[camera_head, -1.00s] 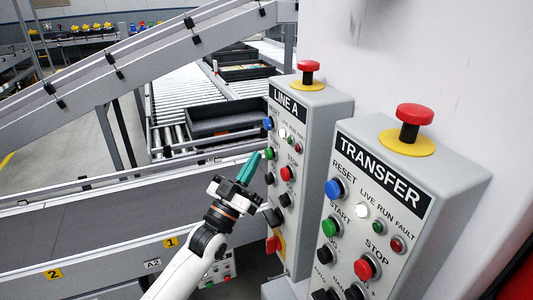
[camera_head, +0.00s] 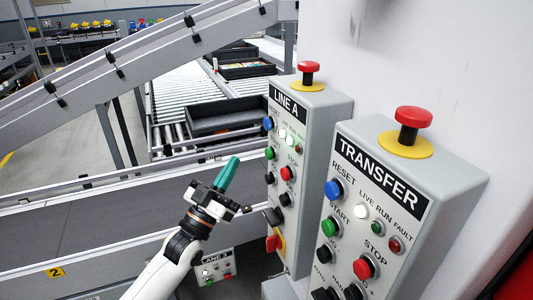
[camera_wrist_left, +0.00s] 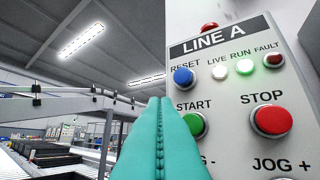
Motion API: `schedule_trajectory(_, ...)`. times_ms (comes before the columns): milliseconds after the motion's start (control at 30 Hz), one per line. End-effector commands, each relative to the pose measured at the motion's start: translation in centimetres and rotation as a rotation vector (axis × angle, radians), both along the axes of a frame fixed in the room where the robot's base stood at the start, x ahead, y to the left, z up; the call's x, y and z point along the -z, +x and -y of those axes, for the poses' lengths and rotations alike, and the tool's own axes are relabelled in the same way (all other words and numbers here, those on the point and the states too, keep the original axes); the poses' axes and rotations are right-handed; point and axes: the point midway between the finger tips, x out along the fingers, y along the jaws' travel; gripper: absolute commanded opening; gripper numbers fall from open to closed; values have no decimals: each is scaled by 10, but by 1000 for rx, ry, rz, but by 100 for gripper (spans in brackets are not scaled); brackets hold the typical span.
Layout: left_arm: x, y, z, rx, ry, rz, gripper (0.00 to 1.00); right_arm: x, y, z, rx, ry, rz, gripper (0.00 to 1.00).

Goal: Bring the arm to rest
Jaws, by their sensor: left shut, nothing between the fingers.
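My left gripper (camera_head: 229,172) is shut and empty, its teal fingers pressed together and pointing up. It is in the air to the left of the LINE A control box (camera_head: 320,125), apart from it. In the left wrist view the shut fingers (camera_wrist_left: 158,140) stand in front of the lower left of the LINE A panel, beside the green START button (camera_wrist_left: 192,125). A white LIVE lamp (camera_wrist_left: 218,68) and a green RUN lamp (camera_wrist_left: 244,64) look lit there. My right gripper is not in view.
The TRANSFER control box (camera_head: 450,180) stands at the right with a red mushroom button (camera_head: 413,117) on top. A LANE 3 box (camera_head: 216,268) sits low behind my arm. A conveyor (camera_head: 90,225) with a rail runs behind. A dark tray (camera_head: 225,118) rests on rollers.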

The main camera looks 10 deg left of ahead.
Motion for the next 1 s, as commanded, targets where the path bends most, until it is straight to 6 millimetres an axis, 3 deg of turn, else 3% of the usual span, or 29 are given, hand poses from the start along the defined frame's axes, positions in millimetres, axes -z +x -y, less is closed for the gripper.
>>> schedule_trajectory(533, 1, 0, 0, -1, 0, -1, 0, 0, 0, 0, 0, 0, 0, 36)
schedule_trajectory(633, 15, 5, -2, -14, 8, -32, 0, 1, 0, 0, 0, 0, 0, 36)
schedule_trajectory(767, 74, 19, -10, -64, 41, -159, 0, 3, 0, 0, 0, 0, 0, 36)
schedule_trajectory(900, 177, 28, -24, -137, 105, -377, 0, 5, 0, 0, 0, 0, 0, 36)
schedule_trajectory(1000, 254, 20, -33, -180, 156, -537, 0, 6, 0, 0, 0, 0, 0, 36)
